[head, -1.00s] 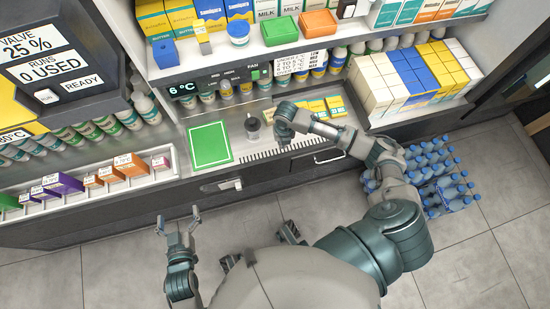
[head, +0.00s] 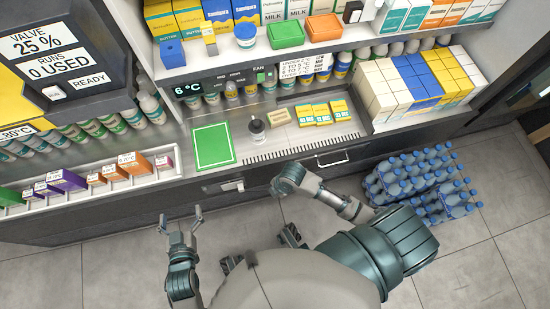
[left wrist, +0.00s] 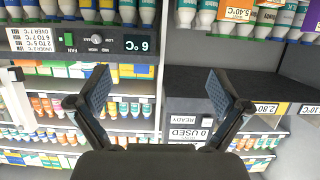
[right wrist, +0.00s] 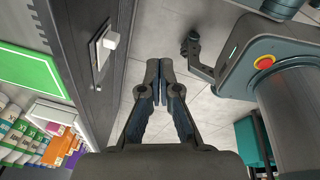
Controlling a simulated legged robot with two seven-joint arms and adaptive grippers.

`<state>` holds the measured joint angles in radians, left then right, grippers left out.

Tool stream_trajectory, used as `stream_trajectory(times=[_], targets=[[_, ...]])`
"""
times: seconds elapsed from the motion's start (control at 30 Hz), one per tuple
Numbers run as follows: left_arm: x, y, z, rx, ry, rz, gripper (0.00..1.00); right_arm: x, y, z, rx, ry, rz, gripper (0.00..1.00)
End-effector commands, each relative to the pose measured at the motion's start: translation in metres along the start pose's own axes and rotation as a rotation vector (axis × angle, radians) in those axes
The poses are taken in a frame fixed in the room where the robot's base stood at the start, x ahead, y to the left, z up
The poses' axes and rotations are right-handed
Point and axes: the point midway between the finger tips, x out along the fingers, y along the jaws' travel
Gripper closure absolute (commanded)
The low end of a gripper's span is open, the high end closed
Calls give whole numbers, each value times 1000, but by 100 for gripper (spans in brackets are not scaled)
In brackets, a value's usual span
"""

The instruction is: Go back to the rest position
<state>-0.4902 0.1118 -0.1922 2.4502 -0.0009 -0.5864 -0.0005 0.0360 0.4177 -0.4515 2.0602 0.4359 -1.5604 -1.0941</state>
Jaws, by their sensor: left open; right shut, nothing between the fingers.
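My left gripper (head: 180,222) is open and empty in the head view, low in front of the counter and above the floor. Its two spread fingers also show in the left wrist view (left wrist: 160,105), with nothing between them. My right arm reaches in from the right in the head view, and its hand (head: 285,182) is in front of the counter's front edge; its fingertips are hard to make out there. In the right wrist view the right gripper's fingers (right wrist: 160,78) are together with nothing between them, beside the counter front and above the floor.
The counter holds a green-framed mat (head: 213,146), a small dark-topped object (head: 257,131) and yellow boxes (head: 322,114). A drawer handle (head: 332,160) is on its front. Bottle packs (head: 425,185) stand on the floor at the right. The tiled floor (head: 495,225) is clear at the far right.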

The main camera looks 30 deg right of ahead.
Motion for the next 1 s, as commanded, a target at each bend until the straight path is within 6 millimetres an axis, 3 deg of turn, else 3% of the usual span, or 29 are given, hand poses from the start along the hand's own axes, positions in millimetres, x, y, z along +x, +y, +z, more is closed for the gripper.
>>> stream_trajectory(times=[0.23, 0.33, 0.37, 0.47, 0.53, 0.7, 0.83, 1.0], targets=[[1, 0, 3, 1, -11, 0, 0, 0, -3, 0, 57, 1, 6, 100], [8, -2, 26, 3, -85, -4, 0, 4, -4, 3, 169, -2, 19, 100], [11, -2, 39, 4, -123, -5, 0, 8, -5, 6, 230, -5, 26, 100], [16, -7, 100, 7, -305, -14, 0, 24, -18, 18, 500, -21, 55, 100], [12, -11, 153, 8, -460, -21, 0, 39, -37, 30, 718, -40, 77, 100], [-32, -19, 269, 6, -810, -37, 0, 73, -108, 53, 1166, -94, 116, 100], [-69, -22, 324, 1, -989, -45, 0, 88, -158, 61, 1374, -127, 134, 100], [-93, -22, 352, -2, -1084, -48, 0, 96, -186, 64, 1478, -144, 145, 100]])
